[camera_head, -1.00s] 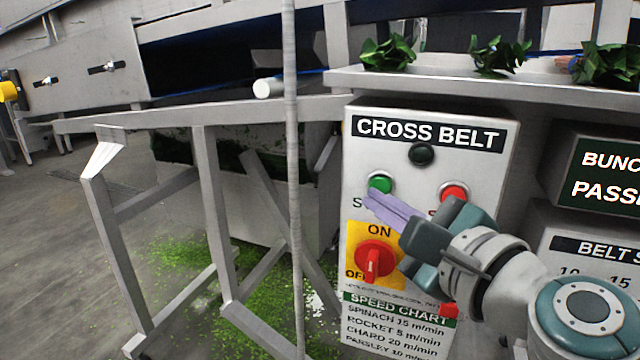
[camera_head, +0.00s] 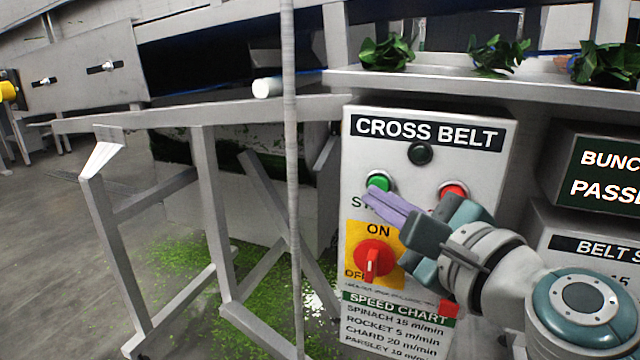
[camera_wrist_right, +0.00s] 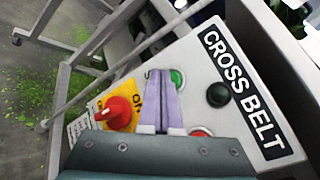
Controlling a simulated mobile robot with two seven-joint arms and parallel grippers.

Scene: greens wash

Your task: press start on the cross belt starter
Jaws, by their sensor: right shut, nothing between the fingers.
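The cross belt starter (camera_head: 470,165) is a light grey box with a "CROSS BELT" label. Its green start button (camera_head: 379,182) is at the upper left, beside a red button (camera_head: 453,190). A dark round lamp (camera_head: 420,153) sits under the label. My right gripper (camera_head: 368,194) is shut and empty, its lilac fingertips just below the green button. In the right wrist view the fingertips (camera_wrist_right: 160,73) overlap the green button's (camera_wrist_right: 178,78) near side; I cannot tell whether they touch. My left gripper is not in view.
A speed chart (camera_head: 398,325) is on the box's lower front. A shelf with leafy bunches (camera_head: 497,55) runs above. A thin grey post (camera_head: 291,180) stands left of the box. Another panel (camera_head: 600,180) is at the right.

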